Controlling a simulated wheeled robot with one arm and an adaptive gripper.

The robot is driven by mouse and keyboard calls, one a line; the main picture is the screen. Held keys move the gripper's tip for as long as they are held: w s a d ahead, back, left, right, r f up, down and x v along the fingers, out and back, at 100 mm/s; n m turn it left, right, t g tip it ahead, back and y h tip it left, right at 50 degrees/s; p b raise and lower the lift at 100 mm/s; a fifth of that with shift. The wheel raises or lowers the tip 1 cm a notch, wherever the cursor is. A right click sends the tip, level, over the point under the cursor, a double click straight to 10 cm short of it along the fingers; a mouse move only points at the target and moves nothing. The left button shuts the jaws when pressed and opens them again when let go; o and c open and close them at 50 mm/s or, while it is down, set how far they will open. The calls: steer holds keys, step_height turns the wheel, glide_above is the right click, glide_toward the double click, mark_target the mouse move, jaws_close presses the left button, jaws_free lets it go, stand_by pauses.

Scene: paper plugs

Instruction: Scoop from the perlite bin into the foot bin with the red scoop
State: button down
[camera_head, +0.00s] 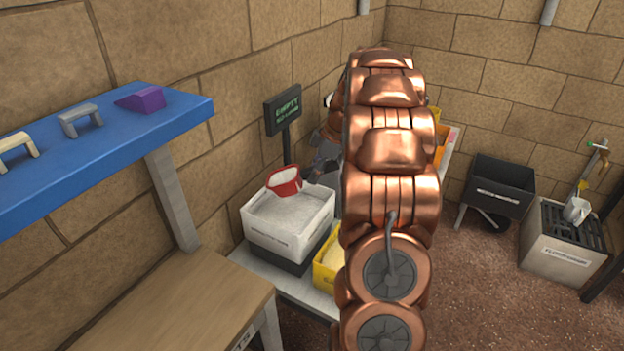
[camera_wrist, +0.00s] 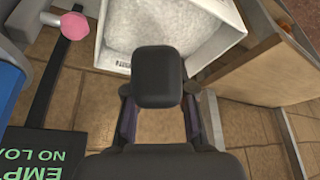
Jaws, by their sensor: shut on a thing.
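The red scoop (camera_head: 284,182) is held over a white bin (camera_head: 268,244) filled with white granular material, likely the perlite bin. White material shows inside the scoop. My gripper (camera_head: 318,168) is just right of the scoop, shut on its handle and partly hidden behind my copper arm. In the wrist view, the dark fingers of my gripper (camera_wrist: 158,125) show, but the scoop does not stand out. The white bin (camera_wrist: 222,48) shows there beyond them. Bin labels are too small to read, so I cannot tell which is the foot bin.
A yellow bin (camera_head: 326,273) stands right of the white bin, partly behind my arm. A blue shelf (camera_head: 95,150) is at left. A black bin (camera_head: 490,200) and a grated box (camera_head: 553,262) stand at right.

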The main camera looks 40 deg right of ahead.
steer(key=shift+s+d+f+t+y+b, duration=0.1)
steer(key=shift+s+d+t+y+b, duration=0.35)
steer(key=shift+b, duration=0.85)
steer(key=shift+s+d+t+y+b, duration=0.15)
steer(key=shift+t+y+b, duration=0.45)
steer(key=shift+b, duration=0.65)
steer(key=shift+s+d+y+b, duration=0.1)
steer(key=shift+d+y+b, duration=0.2)
steer(key=shift+b, duration=0.2)
steer(key=shift+r, duration=0.25)
